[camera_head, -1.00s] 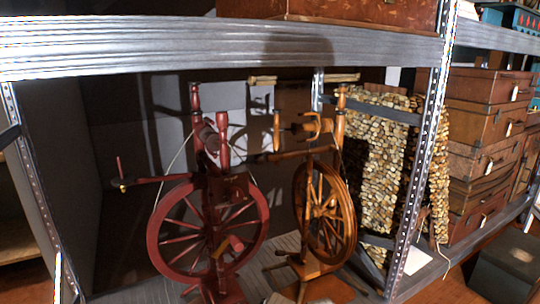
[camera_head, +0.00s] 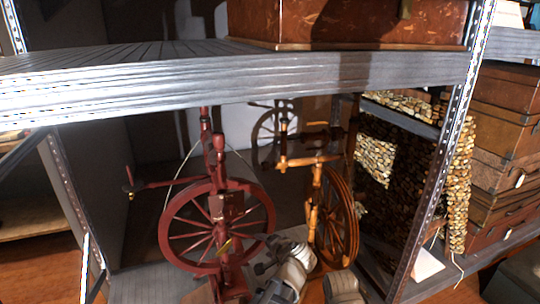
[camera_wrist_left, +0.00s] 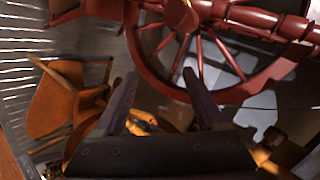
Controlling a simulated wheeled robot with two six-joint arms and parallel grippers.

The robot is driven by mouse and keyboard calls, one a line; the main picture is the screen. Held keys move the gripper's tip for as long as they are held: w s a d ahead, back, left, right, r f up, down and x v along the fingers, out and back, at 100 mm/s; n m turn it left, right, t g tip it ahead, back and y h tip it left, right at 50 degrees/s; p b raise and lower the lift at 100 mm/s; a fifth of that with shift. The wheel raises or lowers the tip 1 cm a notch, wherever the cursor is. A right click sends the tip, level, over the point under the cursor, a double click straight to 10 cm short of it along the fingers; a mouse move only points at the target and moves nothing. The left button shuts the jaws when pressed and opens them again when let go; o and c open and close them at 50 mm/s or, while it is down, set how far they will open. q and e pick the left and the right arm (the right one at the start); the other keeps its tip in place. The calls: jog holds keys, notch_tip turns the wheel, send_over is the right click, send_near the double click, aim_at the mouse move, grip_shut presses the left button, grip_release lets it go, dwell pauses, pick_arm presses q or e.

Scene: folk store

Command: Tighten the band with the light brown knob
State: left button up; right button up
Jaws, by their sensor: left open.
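A dark red spinning wheel (camera_head: 164,222) stands on the lower shelf, and its rim and spokes fill the top of the left wrist view (camera_wrist_left: 232,93). A light brown spinning wheel (camera_head: 350,222) stands to the right. My left gripper (camera_head: 262,264) is low between the wheels, its two dark fingers (camera_wrist_left: 160,85) apart and empty. The knob is beyond the fingertips, apart from them.
The upper shelf edge (camera_head: 240,82) crosses above the wheels and carries a brown case (camera_head: 345,22). A perforated metal post (camera_head: 446,150) stands at the right. A stone-patterned panel (camera_head: 376,160) and stacked cases (camera_head: 503,130) are beyond.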

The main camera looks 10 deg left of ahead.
aim_at(267, 169)
pick_arm(q)
jog(key=w+r+m+t+p, duration=0.2)
jog(key=w+r, duration=0.1)
jog(key=r, duration=0.3)
jog(key=w+r+m+t+p, duration=0.1)
jog(key=w+r+t+p, duration=0.1)
jog(key=r, duration=0.5)
jog(key=w+r+m+t+y+p, duration=0.1)
jog(key=w+r+m+t+p, duration=0.1)
jog(key=w+r, duration=0.3)
jog(key=shift+a+r+m+p, duration=0.2)
jog(key=shift+r+m+p, duration=0.1)
jog(key=shift+r+p, duration=0.55)
jog(key=shift+b+x, duration=0.45)
jog(key=shift+x, duration=3.45)
jog(key=shift+s+f, duration=0.1)
grip_shut()
